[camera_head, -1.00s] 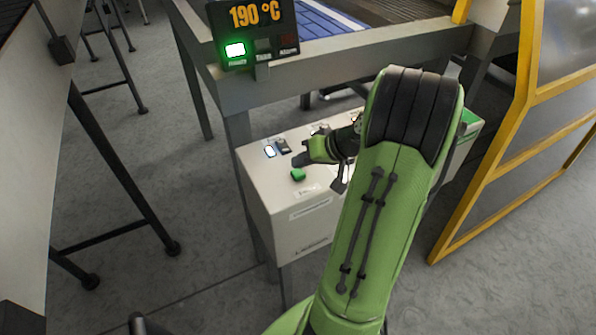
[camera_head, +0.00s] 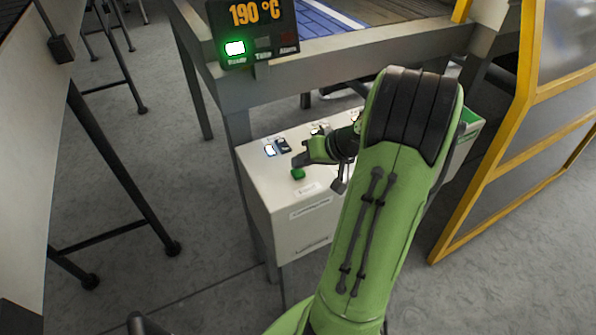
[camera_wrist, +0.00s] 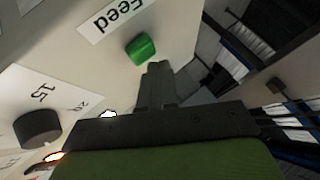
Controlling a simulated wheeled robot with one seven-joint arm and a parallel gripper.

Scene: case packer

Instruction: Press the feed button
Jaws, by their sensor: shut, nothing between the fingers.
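The green feed button (camera_head: 298,174) sits on top of the white control box (camera_head: 305,220), near its left front corner. In the wrist view the green button (camera_wrist: 141,47) lies beside a label reading "Feed" (camera_wrist: 112,17). My gripper (camera_head: 299,160) is shut and empty, just behind the button in the head view. In the wrist view the fingertips (camera_wrist: 158,68) show close to the button with a small gap in the picture; whether they touch it I cannot tell. My arm hides the right part of the box.
A black dial (camera_wrist: 38,127) and lit switches (camera_head: 270,150) share the panel. A display reading 190 °C (camera_head: 252,15) with a green lamp hangs above. A yellow-framed guard (camera_head: 500,130) stands to the right.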

